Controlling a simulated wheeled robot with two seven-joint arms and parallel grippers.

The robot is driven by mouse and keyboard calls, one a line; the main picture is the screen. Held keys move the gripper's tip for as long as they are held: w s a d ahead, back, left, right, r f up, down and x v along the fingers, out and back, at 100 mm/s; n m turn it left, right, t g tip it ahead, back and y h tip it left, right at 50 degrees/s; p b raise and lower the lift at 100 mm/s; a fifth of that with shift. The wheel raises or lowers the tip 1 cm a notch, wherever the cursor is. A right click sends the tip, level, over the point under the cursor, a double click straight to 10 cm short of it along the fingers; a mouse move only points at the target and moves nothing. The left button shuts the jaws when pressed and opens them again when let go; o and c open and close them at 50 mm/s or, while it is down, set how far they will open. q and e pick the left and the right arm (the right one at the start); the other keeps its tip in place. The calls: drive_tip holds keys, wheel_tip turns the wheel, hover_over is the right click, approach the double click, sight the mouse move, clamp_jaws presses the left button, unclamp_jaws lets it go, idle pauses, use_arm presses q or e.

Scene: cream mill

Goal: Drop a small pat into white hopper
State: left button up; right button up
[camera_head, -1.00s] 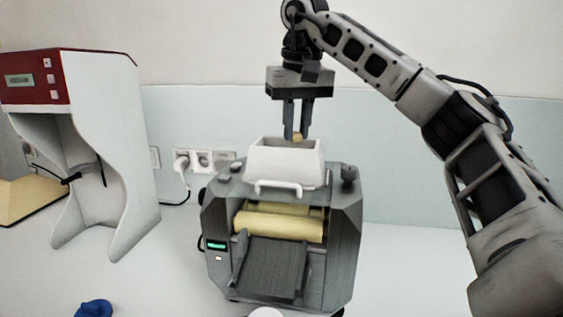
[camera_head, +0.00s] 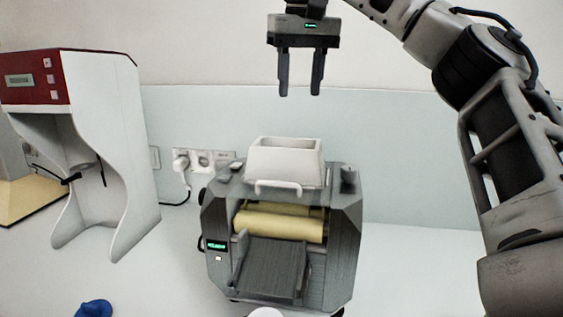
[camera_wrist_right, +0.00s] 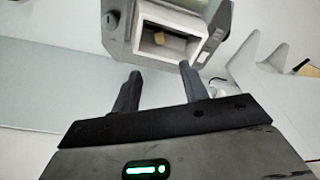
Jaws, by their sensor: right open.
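The white hopper (camera_head: 284,165) sits on top of the grey mill (camera_head: 338,235). In the right wrist view, the small tan pat (camera_wrist_right: 158,39) lies inside the white hopper (camera_wrist_right: 207,52). The hopper's front wall hides the pat in the head view. My right gripper (camera_head: 300,92) is open and empty, well above the hopper. Its two fingers (camera_wrist_right: 158,85) also show apart in the right wrist view, with nothing between them. My left gripper is not in view.
Yellow rollers (camera_head: 280,224) and a dark sloped tray (camera_head: 270,268) are at the mill's front. A white and red machine (camera_head: 120,150) stands at left. A blue object (camera_head: 93,308) lies at the front left. Wall sockets (camera_head: 203,160) with a plugged cable are behind.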

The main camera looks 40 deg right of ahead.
wheel_tip(320, 180, up, 8)
drive_tip(key=s, duration=0.1)
drive_tip(key=shift+a+f, duration=0.2)
